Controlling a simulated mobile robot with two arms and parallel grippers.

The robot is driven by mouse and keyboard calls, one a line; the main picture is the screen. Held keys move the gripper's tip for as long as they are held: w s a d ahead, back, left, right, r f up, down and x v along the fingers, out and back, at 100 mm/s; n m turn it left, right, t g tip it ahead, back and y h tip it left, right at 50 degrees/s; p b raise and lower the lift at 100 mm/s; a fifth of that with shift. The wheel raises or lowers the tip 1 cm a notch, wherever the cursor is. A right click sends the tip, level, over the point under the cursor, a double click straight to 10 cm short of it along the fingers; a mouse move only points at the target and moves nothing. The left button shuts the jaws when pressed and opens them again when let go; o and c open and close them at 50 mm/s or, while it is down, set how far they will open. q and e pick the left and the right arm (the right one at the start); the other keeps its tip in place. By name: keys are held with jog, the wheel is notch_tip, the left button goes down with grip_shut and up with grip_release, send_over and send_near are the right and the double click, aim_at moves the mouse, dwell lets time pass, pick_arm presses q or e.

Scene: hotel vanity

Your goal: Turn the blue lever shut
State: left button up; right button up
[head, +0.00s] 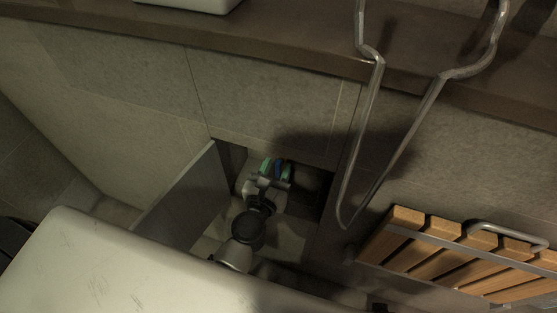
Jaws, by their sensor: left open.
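The blue lever (278,168) is a small dark blue shape inside a low opening in the panelled front under the counter. My left gripper (276,170) reaches into this opening from below. It is open, with green fingertip patches on either side of the blue shape. Whether either finger touches the lever cannot be told at this size. The lever's pivot, and any pipe it sits on, are hidden by the gripper and shadow. My right gripper is not in view.
An open door panel (187,203) stands left of the opening. A bent metal rail (361,160) hangs from the counter (290,58) to the right. A slatted wooden rack (435,250) with a metal handle is at lower right. The opening is narrow and dark.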

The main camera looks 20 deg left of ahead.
pick_arm(q)
jog(key=shift+w, duration=0.6)
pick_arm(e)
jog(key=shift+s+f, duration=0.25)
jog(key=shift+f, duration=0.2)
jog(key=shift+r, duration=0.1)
pick_arm(q)
jog(key=shift+c, duration=0.9)
grip_shut()
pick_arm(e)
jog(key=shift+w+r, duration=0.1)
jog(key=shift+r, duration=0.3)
